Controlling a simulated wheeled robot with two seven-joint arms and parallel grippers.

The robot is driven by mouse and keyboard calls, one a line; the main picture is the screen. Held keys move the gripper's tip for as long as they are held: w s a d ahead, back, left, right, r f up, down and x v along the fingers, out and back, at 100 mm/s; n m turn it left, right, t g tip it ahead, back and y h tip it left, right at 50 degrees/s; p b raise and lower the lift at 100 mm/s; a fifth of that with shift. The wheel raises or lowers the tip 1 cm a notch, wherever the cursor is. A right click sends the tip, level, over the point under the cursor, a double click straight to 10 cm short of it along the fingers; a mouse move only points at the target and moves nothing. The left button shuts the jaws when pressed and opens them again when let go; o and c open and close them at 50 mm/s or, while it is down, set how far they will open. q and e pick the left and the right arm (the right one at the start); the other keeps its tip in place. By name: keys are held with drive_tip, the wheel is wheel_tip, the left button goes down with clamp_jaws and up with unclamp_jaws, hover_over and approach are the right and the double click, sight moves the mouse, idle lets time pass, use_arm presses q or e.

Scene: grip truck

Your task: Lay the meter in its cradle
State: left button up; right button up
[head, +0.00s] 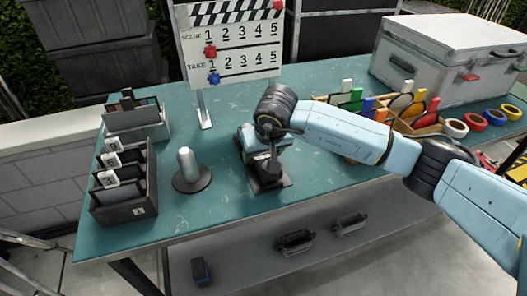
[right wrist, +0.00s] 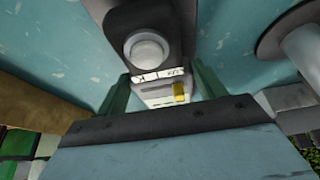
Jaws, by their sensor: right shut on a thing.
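The meter (right wrist: 148,52) shows in the right wrist view, with a white dome, a dark head, a pale label strip and a yellow button. My right gripper (right wrist: 162,90) is shut on it, with one green finger on each side. In the head view my right gripper (head: 264,162) points down, low over the table. Just below it is a dark stand with a flat base (head: 272,186), which looks like the cradle. The gripper hides much of it, so I cannot tell whether the meter touches it. My left gripper is not in view.
A grey rounded post on a dark disc (head: 188,170) stands close to the left. A black divided box (head: 125,210) is further left, and a clapperboard (head: 232,45) stands behind. A wooden tray (head: 425,128), tape rolls (head: 456,128) and a white case (head: 440,60) are to the right.

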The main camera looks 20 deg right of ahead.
drive_tip(key=shift+d+f+b, duration=0.3)
drive_tip(key=shift+f+b, duration=0.4)
drive_tip(key=shift+f, duration=0.15)
drive_tip(key=o, duration=1.3)
drive_tip(key=shift+f, duration=0.15)
drive_tip(key=shift+c, duration=0.2)
drive_tip(key=p+v, duration=0.1)
drive_tip(key=v, duration=1.3)
drive_tip(key=shift+p, duration=0.3)
drive_tip(key=shift+d, duration=0.1)
